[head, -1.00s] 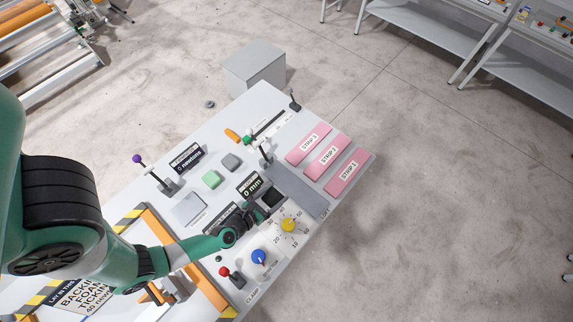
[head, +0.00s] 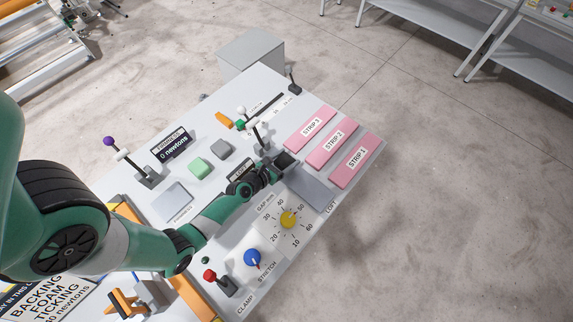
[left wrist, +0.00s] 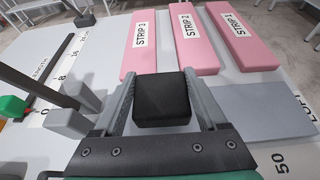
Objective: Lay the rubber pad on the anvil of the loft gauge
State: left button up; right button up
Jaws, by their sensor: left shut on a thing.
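The black rubber pad (left wrist: 162,98) is between the fingers of my left gripper (left wrist: 162,105) in the left wrist view. In the head view the pad (head: 286,160) shows as a dark square at the tip of my left gripper (head: 277,169). The gripper is shut on it. A flat grey plate (head: 308,188) by the LOFT lettering lies on the bench beside the pad; it also shows in the left wrist view (left wrist: 262,110). Whether the pad touches anything below is hidden. My right gripper is not in view.
Pink strips (head: 311,128) lie beyond the plate. An upright lever (head: 260,136) stands close left of the gripper.

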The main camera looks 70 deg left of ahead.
aim_at(286, 163)
pick_arm(q)
jog(key=shift+s+d+f+b, duration=0.1)
jog(key=shift+f+b, duration=0.55)
jog(key=shift+f, duration=0.85)
jog(key=o, duration=1.4)
jog(key=shift+r, duration=0.1)
jog(key=shift+s+d+r+p, duration=0.1)
jog(key=shift+s+r+p, duration=0.2)
jog(key=shift+p, duration=0.1)
jog(key=p+v, duration=0.1)
jog(key=v, duration=0.9)
jog(key=shift+s+d, duration=0.1)
jog(key=shift+s, duration=0.1)
jog(key=shift+s+d+r, duration=0.2)
jog(key=shift+s+r, duration=0.05)
jog(key=shift+s, duration=0.1)
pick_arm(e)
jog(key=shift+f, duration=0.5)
